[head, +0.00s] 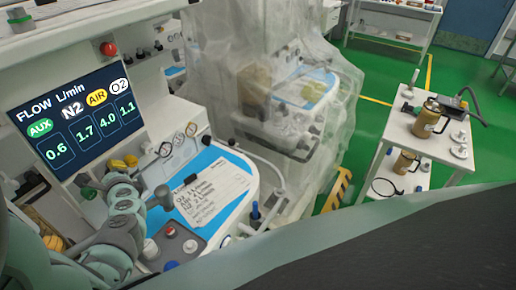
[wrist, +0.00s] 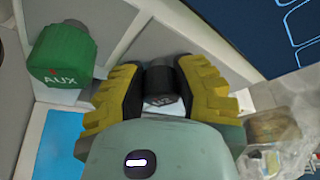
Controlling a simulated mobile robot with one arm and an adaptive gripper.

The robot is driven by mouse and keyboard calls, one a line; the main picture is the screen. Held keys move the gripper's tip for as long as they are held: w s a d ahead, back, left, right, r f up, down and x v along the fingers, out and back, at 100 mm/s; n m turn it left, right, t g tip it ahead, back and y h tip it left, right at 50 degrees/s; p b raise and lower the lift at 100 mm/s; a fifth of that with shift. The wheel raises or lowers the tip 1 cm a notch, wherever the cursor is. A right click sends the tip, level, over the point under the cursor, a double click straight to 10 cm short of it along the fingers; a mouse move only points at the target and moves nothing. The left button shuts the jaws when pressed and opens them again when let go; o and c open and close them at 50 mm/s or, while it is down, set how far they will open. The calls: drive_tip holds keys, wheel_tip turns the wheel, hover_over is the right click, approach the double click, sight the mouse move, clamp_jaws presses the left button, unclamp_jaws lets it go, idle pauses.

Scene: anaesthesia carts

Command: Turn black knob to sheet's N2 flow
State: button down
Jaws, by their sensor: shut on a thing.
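In the wrist view the black knob (wrist: 161,83), with a faint N2 mark on its side, sits between the two yellow ribbed fingers of my gripper (wrist: 160,76). The fingers are closed on it from both sides. In the head view my gripper (head: 125,164) is at the panel below the screen, and the black knob is hidden there. The flow screen (head: 72,118) reads AUX 0.6, N2 1.7, AIR 4.0 and O2 1.1. The white sheet (head: 212,194) lies on the blue worktop with O2, AIR and N2 lines; its small figures are hard to read.
Gauges (head: 178,139) stand beside the worktop. A plastic-covered cart (head: 290,85) and a white trolley (head: 430,150) stand farther right.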

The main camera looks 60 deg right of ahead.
sight(94, 144)
drive_tip(key=shift+a+f+n+b, duration=0.15)
drive_tip(key=shift+f+n+b, duration=0.25)
drive_tip(key=shift+b, duration=0.5)
drive_tip(key=shift+r+n+h+b, duration=0.25)
drive_tip(key=shift+n+h+b, duration=0.05)
drive_tip(key=shift+h, duration=0.1)
drive_tip(key=c, duration=0.9)
unclamp_jaws()
drive_tip(key=shift+r, duration=0.1)
drive_tip(key=shift+r, duration=5)
